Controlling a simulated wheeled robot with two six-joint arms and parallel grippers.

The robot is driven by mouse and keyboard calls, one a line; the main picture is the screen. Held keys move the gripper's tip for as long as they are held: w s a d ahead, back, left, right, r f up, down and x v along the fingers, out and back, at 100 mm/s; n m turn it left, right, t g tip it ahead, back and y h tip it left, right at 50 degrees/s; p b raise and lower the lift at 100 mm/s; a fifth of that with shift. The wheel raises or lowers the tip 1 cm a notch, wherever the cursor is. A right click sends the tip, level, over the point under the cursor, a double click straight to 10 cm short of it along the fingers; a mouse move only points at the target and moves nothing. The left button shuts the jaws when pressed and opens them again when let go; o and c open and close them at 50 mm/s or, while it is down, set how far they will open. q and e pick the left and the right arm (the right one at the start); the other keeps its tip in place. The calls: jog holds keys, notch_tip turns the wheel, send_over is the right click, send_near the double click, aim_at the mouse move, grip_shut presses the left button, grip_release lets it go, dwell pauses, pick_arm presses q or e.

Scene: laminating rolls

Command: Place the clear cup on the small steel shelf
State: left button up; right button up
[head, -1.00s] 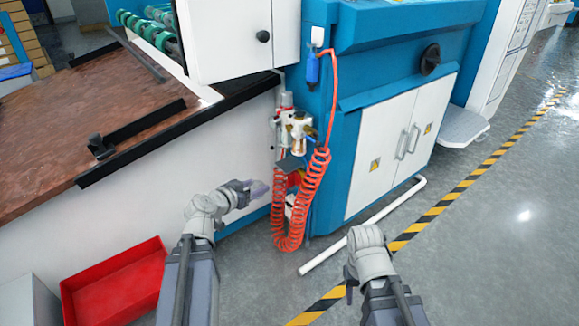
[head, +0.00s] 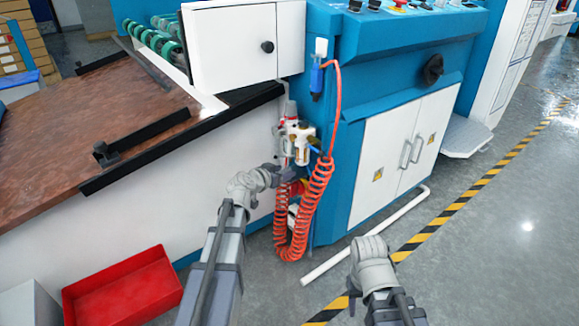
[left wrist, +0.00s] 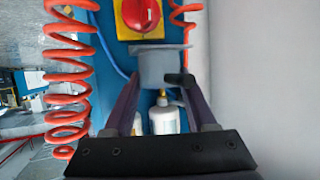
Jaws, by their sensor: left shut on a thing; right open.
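My left gripper (head: 280,177) reaches in front of the hoses and fittings by the blue machine. In the left wrist view, its fingers (left wrist: 161,82) are shut on a greyish see-through piece, which I take for the clear cup (left wrist: 160,68). A thin grey plate edge, seemingly the small steel shelf (left wrist: 172,46), shows at the cup's far end. I cannot tell whether the cup touches it. In the head view the cup and shelf are mostly hidden by my gripper and the fittings. My right gripper (head: 352,292) is low, over the floor, open and mostly hidden by its wrist.
Orange coiled hose (head: 316,190) hangs close right of my left gripper. A red switch on yellow (left wrist: 138,14) and a white bottle (left wrist: 163,121) are near it in the left wrist view. A red tray (head: 125,295) and white pipe (head: 365,232) lie low.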

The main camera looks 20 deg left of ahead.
aim_at(287, 167)
pick_arm(q)
jog(key=w, duration=0.2)
jog(key=w+d, duration=0.1)
jog(key=w, duration=0.1)
jog(key=shift+w+f, duration=0.1)
jog(key=shift+f, duration=0.05)
jog(key=shift+f+b, duration=0.15)
jog(key=shift+b, duration=0.15)
jog(key=o, duration=1.4)
jog(key=shift+c, duration=0.2)
